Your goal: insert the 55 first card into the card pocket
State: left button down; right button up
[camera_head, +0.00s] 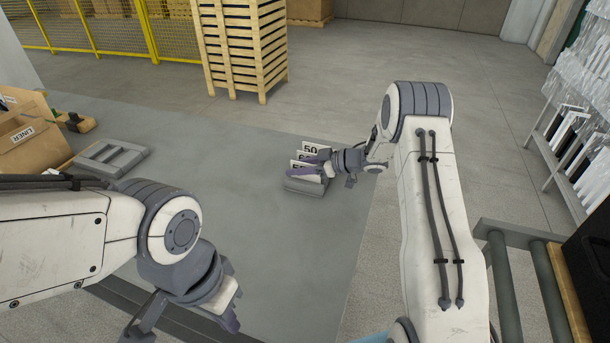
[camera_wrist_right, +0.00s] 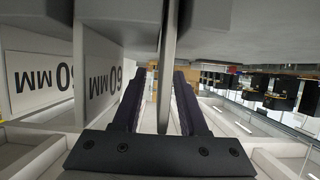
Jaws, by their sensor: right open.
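Several white number cards stand in a grey holder (camera_head: 304,187) in the head view. The rear card (camera_head: 310,149) reads 50; a front card (camera_head: 300,166) shows only part of its number, the rest hidden by my right gripper. My right gripper (camera_head: 315,166) is open at the cards. In the right wrist view, a thin card edge (camera_wrist_right: 166,75) stands between its two spread fingers, apart from both as far as I can see. Cards marked 60 MM (camera_wrist_right: 106,85) show upside down beside it. My left gripper (camera_head: 187,322) is open and empty, low at the left. I cannot make out the card pocket.
A grey slotted frame (camera_head: 110,158) and a carton marked LINER (camera_head: 22,140) are at the left. A stack of wooden pallets (camera_head: 240,50) stands behind. A roller conveyor (camera_head: 510,290) is at the right. The surface around the card holder is clear.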

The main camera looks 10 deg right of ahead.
jog(key=shift+w+a+f, duration=0.1)
jog(key=shift+w+a, duration=0.05)
jog(key=shift+a, duration=0.05)
grip_shut()
